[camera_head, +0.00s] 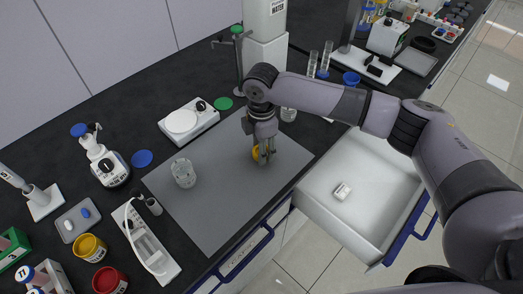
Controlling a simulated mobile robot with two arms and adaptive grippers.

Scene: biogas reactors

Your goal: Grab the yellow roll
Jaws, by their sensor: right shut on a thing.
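The yellow roll (256,153) is on the grey mat (215,205), near its right part. It is partly hidden by my right gripper (262,158), which points down and is shut on it. My right arm reaches in from the right side, over the open drawer. My left gripper is not in view.
A glass beaker (183,173) stands on the mat to the left of the roll, and another (288,114) is just behind the gripper. A white stirrer plate (188,121) sits behind the mat. An open white drawer (322,215) juts out at the right. Mat space in front is clear.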

